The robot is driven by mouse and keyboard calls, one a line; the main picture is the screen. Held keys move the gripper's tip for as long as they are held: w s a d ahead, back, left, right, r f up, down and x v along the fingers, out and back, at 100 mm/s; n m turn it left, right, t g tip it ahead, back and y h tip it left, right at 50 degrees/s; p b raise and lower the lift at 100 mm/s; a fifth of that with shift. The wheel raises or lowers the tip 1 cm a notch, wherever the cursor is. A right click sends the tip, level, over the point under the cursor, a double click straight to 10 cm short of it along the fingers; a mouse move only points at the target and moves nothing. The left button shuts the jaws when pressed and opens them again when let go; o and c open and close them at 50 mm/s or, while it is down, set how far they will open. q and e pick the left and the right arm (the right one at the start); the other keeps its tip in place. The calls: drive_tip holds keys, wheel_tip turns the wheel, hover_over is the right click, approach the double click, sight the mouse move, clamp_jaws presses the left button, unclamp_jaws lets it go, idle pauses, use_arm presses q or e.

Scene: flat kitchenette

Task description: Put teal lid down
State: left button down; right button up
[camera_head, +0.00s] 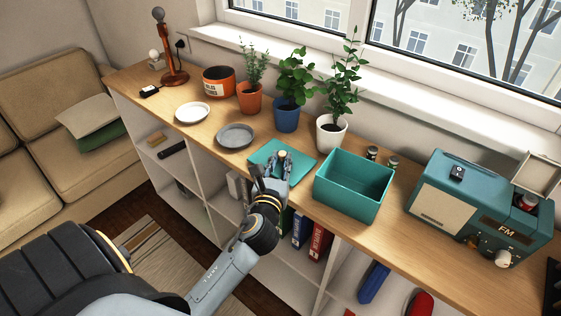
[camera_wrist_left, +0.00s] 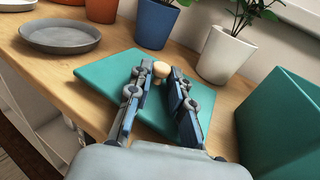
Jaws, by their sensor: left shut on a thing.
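The teal lid (camera_head: 264,151) is a flat, square plate with a pale round knob (camera_wrist_left: 160,69) in its middle. It is level, at the front of the wooden counter between the grey plate and the teal box; I cannot tell whether it touches the counter. My left gripper (camera_head: 282,160) is shut on the lid's knob. In the left wrist view its fingers (camera_wrist_left: 158,76) stand on both sides of the knob, and the lid (camera_wrist_left: 104,73) spreads out beneath them. The open, empty teal box (camera_head: 345,198) stands just to the right of the lid. My right gripper is not in view.
Left of the lid are a grey plate (camera_head: 235,136) and a white plate (camera_head: 192,113). Potted plants, including a white pot (camera_head: 330,134), stand behind it. Two small jars (camera_head: 392,163) and a teal radio (camera_head: 463,215) are further right. Counter (camera_head: 215,163) shows bare along the front.

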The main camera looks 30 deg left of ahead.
use_arm(q)
drive_tip(key=c, duration=1.2)
unclamp_jaws()
drive_tip(key=shift+f, duration=0.1)
drive_tip(key=b+v, duration=0.1)
drive_tip(key=v, duration=1.1)
